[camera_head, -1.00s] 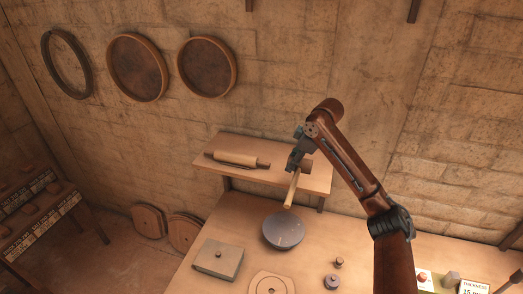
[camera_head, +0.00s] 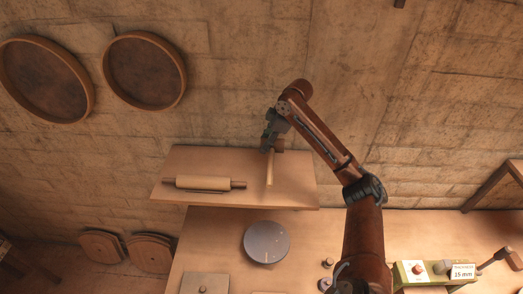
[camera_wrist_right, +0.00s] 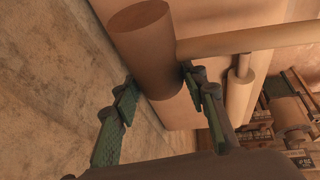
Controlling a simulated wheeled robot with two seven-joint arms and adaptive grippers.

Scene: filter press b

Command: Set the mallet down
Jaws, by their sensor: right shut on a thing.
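The mallet has a brown cylindrical head and a pale wooden handle (camera_head: 269,170). My right gripper (camera_head: 273,143) is shut on the mallet's head at the back of the wooden shelf (camera_head: 225,158). The handle points towards the shelf's front edge in the head view. In the right wrist view the mallet head (camera_wrist_right: 145,40) lies between the two green-padded fingers (camera_wrist_right: 160,98), and the handle runs off to the right. I cannot tell whether the mallet touches the shelf. My left gripper is not in view.
A rolling pin (camera_head: 205,183) lies on the shelf, left of the mallet. The brick wall (camera_head: 225,50) stands close behind. Below the shelf, a grey round disc (camera_head: 267,242) sits on the bench. The shelf's right end looks clear.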

